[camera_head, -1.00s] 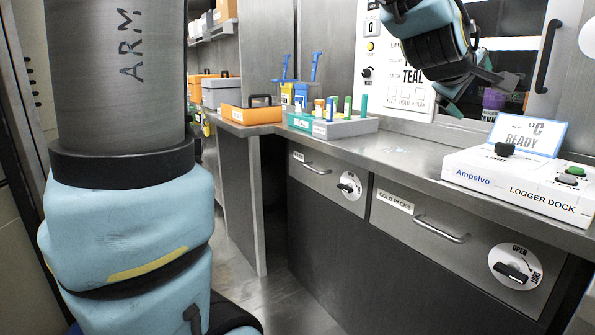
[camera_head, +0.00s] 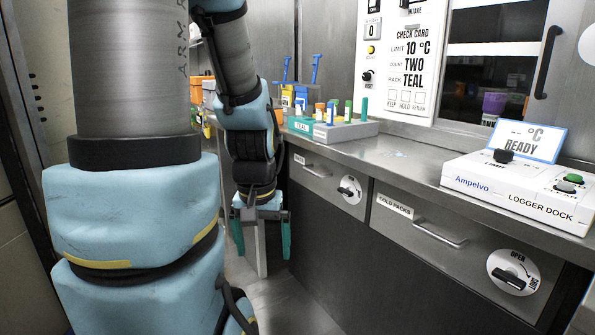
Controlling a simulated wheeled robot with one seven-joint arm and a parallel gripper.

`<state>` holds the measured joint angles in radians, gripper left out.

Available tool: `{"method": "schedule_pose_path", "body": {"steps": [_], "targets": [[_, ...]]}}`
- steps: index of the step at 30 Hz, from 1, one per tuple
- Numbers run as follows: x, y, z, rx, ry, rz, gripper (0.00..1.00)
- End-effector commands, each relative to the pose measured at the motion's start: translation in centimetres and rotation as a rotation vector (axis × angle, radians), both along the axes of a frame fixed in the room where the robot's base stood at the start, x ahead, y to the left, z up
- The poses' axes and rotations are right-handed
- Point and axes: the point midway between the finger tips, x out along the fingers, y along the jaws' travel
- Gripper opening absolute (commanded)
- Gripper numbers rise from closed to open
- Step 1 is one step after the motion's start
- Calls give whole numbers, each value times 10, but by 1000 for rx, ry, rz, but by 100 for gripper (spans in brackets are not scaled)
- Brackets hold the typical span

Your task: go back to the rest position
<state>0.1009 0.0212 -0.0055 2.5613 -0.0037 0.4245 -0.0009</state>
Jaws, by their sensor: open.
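My gripper (camera_head: 262,240) hangs pointing down in front of the counter, left of the drawers. My blue and grey arm fills the left of the view and hides part of the counter's far left end.
The steel counter (camera_head: 405,160) carries a teal-labelled rack (camera_head: 330,128) with several vials and the logger dock (camera_head: 520,185) showing READY. A check card (camera_head: 412,60) hangs behind. Drawers with handles (camera_head: 440,236) face the floor.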

Motion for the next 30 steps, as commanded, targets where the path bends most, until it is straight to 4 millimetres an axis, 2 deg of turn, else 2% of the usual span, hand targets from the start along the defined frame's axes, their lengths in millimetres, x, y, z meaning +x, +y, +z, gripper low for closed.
{"method": "schedule_pose_path", "body": {"steps": [1,8,18,21,24,30], "targets": [[0,0,22,0,-1,1,100],[1,-1,76,-2,-3,2,100],[1,-1,179,-2,-4,2,100],[1,-1,200,-2,-4,3,100],[1,-1,212,-2,-4,3,100],[1,-1,217,-2,-4,3,100]]}}
